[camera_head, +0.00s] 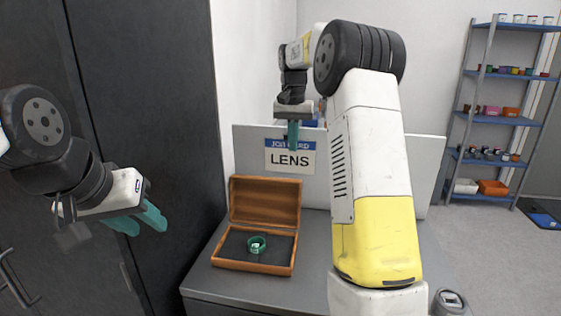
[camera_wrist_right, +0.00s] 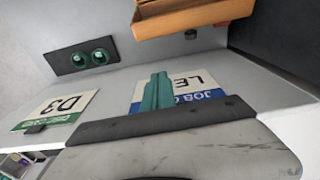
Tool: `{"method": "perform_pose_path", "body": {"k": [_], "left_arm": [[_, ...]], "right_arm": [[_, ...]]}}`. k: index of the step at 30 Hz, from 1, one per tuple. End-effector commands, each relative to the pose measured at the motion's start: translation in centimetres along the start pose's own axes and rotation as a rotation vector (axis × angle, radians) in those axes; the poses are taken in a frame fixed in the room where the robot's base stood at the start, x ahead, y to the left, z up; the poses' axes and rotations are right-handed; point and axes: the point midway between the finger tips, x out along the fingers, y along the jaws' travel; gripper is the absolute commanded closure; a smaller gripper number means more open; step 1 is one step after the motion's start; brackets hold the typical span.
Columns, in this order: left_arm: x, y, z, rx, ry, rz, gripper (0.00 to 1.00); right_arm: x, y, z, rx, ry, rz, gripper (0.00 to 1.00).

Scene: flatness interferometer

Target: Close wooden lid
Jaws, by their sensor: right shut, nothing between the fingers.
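The wooden box (camera_head: 252,267) sits on the grey cabinet top, and its wooden lid (camera_head: 265,200) stands open, tilted up at the back. A green ring-shaped item (camera_head: 257,244) lies on the dark lining inside. Part of the wooden box (camera_wrist_right: 190,18) also shows at the top of the right wrist view. My right gripper (camera_head: 293,136) is shut and empty, above and behind the lid, in front of the LENS card. Its teal fingers (camera_wrist_right: 157,90) are together in the right wrist view. My left gripper (camera_head: 142,222) is open and empty, left of the box by the dark cabinet.
A white panel with a LENS card (camera_head: 290,157) stands behind the box. My right arm hides the right of the worktop (camera_head: 227,281). A dark holder (camera_wrist_right: 80,57) with two green rings and a D3 card (camera_wrist_right: 58,110) show in the right wrist view. Blue shelves (camera_head: 500,121) stand far right.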

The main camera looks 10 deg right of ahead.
Motion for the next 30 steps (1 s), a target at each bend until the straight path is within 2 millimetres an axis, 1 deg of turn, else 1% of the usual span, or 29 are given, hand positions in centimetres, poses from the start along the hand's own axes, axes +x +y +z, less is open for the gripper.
{"method": "perform_pose_path", "body": {"k": [5,12,15,16,17,22,26,30], "left_arm": [[0.0,0.0,0.0,0.000,0.000,0.000,0.64],[0.0,0.0,0.0,0.000,0.000,0.000,0.64],[0.0,0.0,0.0,0.000,0.000,0.000,0.64],[0.0,0.0,0.0,0.000,0.001,0.000,0.64],[0.0,0.0,0.0,0.000,0.000,0.000,0.64],[0.0,0.0,0.0,0.000,0.001,0.000,0.64],[0.0,0.0,0.0,0.000,0.000,0.000,0.64],[0.0,0.0,0.0,0.000,0.000,0.000,0.64]], "right_arm": [[2.8,0.0,0.1,-0.001,-0.005,0.002,1.00],[8.0,0.1,0.1,-0.001,-0.005,0.001,1.00],[9.9,0.0,0.2,-0.001,-0.004,0.000,1.00],[9.2,0.0,0.8,-0.002,0.001,-0.002,1.00],[9.0,0.0,1.3,-0.002,0.002,-0.002,1.00],[8.4,0.0,3.2,-0.003,0.000,-0.001,1.00],[8.2,0.0,3.8,-0.002,0.000,-0.001,1.00],[8.2,0.0,3.9,-0.002,0.000,-0.001,1.00]]}}
